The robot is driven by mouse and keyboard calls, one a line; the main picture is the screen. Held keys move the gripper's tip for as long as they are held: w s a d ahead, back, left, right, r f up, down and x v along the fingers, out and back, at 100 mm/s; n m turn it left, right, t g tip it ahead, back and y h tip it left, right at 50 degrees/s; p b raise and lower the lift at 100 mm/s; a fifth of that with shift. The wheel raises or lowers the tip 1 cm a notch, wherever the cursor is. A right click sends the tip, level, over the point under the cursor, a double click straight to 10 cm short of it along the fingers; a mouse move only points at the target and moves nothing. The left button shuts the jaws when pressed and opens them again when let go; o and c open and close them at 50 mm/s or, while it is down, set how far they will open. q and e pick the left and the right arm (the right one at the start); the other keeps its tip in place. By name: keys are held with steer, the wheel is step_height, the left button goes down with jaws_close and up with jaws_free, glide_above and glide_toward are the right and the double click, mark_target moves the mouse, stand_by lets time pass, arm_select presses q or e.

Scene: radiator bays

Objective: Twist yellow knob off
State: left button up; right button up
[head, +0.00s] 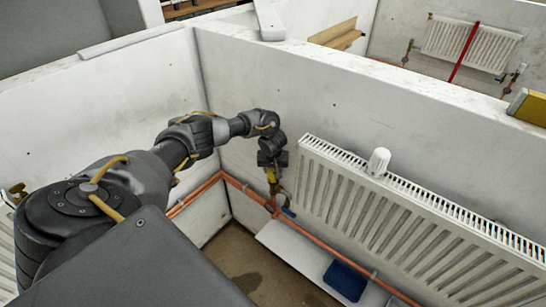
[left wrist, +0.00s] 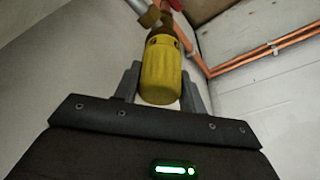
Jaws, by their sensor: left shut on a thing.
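The yellow knob (left wrist: 160,68) is large in the left wrist view, on the end of a pale metal fitting (left wrist: 148,15). In the head view the knob (head: 271,175) is a small yellow patch low under my left wrist, left of the radiator. My left gripper (left wrist: 160,88) has its grey fingers on both sides of the knob and is shut on it. In the head view the left gripper (head: 272,163) points down beside the wall, and its fingers are mostly hidden. My right gripper is not in view.
A white radiator (head: 400,225) with a white thermostat head (head: 378,161) on it is on the wall to the right. Copper pipes (head: 240,185) run along the low walls. A blue tray (head: 345,280) lies on a white board below. A yellow object (head: 530,106) is on the wall top.

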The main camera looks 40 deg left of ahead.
arm_select(q)
steer(key=shift+r, duration=0.15)
steer(key=shift+r+p, duration=1.3)
steer(key=shift+r, duration=1.1)
